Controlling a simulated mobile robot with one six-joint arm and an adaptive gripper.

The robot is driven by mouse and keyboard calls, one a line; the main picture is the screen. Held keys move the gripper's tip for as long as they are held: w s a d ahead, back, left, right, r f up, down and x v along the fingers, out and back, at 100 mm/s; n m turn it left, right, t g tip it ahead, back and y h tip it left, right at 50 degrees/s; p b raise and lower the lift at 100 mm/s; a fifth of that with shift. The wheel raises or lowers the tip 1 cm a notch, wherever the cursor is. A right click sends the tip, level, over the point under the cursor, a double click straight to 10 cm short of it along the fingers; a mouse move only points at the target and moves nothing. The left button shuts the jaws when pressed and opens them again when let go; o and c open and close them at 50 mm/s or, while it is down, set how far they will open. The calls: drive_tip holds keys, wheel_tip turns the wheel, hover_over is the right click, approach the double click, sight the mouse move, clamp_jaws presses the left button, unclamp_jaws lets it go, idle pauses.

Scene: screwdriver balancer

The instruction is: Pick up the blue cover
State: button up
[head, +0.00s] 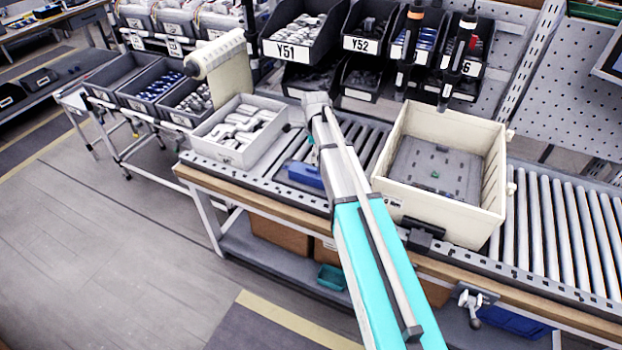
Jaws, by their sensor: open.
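A blue piece (305,173), which appears to be the blue cover, lies on a dark surface on the roller conveyor, in the middle of the head view. It is just left of my arm, which hides its right end. My teal and grey arm reaches from the bottom right up over the conveyor. Its grey end shows above and behind the blue piece. I cannot make out my gripper's fingers; the arm seems to hide them. I cannot tell how far my gripper is from the blue piece.
A white bin (221,152) with pale parts stands left of my arm. A large cream crate (446,226) with a grey insert stands close on the right. Dark labelled bins (299,47) line the back, with hanging screwdrivers (410,40). The right rollers (560,230) are bare.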

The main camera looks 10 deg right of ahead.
sight(313, 172)
drive_tip(key=w+m, duration=0.2)
drive_tip(key=w+f+m+b, duration=0.1)
drive_tip(key=w, duration=0.1)
drive_tip(key=shift+w+f+m, duration=0.1)
drive_tip(key=shift+f+m, duration=0.1)
drive_tip(key=shift+m, duration=0.2)
drive_tip(key=shift+f, duration=0.1)
wheel_tip(313, 172, down, 8)
drive_tip(key=b, duration=0.8)
drive_tip(key=shift+f+b, duration=0.25)
drive_tip(key=shift+b, duration=0.05)
drive_tip(key=shift+f, duration=0.1)
wheel_tip(313, 172, down, 5)
drive_tip(key=b, duration=0.5)
drive_tip(key=shift+d, duration=0.1)
idle(0.8)
drive_tip(key=c, duration=1.1)
drive_tip(key=shift+c, duration=0.2)
wheel_tip(313, 172, up, 10)
drive_tip(key=p, duration=0.9)
drive_tip(key=shift+p, duration=0.4)
